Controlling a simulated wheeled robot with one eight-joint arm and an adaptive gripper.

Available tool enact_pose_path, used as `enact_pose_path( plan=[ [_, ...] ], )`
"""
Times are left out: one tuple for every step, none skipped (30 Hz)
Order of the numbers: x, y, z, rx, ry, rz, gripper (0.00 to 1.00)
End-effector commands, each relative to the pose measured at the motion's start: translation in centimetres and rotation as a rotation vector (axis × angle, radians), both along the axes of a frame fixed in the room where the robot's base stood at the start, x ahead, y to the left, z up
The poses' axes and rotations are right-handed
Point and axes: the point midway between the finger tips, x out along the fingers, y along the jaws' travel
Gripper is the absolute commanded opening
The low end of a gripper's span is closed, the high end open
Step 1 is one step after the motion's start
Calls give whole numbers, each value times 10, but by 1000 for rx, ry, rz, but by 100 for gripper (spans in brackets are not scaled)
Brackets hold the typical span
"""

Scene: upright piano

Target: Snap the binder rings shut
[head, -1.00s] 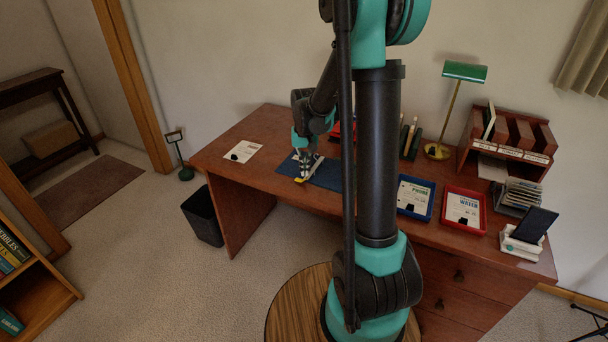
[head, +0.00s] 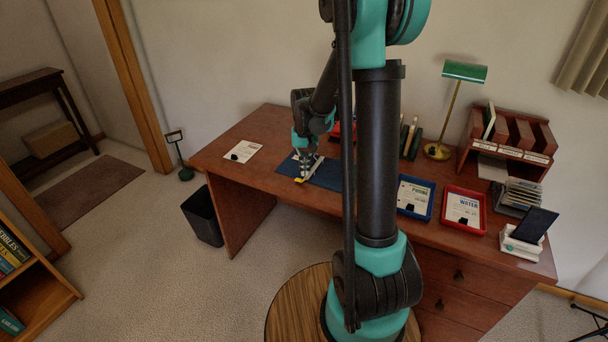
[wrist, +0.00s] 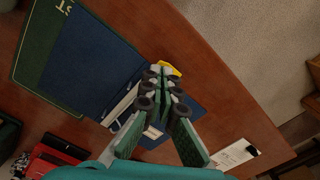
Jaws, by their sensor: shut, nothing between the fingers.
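The open blue binder (head: 327,174) lies on the desk; in the wrist view its blue inside (wrist: 90,60) fills the upper left. A pale strip (wrist: 122,105) runs along its middle, partly covered by my fingers. I cannot tell the state of the rings. A yellow tab (wrist: 170,68) is at the end of the strip, right by my fingertips; in the head view it shows at the binder's front edge (head: 303,179). My gripper (wrist: 164,78) is shut and empty, pointing down over the strip's end. I cannot tell whether it touches the tab.
A white card (head: 243,151) lies left of the binder. A blue tray (head: 431,209) and a red tray (head: 484,222) stand to the right. A green lamp (head: 465,72) and a wooden organizer (head: 507,150) are at the back. The desk front (wrist: 225,75) is bare near the gripper.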

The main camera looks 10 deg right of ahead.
Motion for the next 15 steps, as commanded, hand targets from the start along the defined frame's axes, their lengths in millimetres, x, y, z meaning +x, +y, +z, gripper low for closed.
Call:
enact_pose_path(
  plan=[
    [0,0,-1,0,0,0,0],
    [0,0,-1,0,0,0,0],
    [0,0,-2,0,0,0,0],
    [0,0,-2,0,0,0,0],
    [0,0,-3,0,0,0,0],
    [0,0,-4,0,0,0,0],
    [0,0,-5,0,0,0,0],
    [0,0,-6,0,0,0,0],
    [0,0,-6,0,0,0,0],
    [0,0,-7,0,0,0,0],
    [0,0,-8,0,0,0,0],
    [0,0,-9,0,0,0,0],
    [0,0,-10,0,0,0,0],
    [0,0,-10,0,0,0,0],
    [0,0,-11,0,0,0,0]
  ],
)
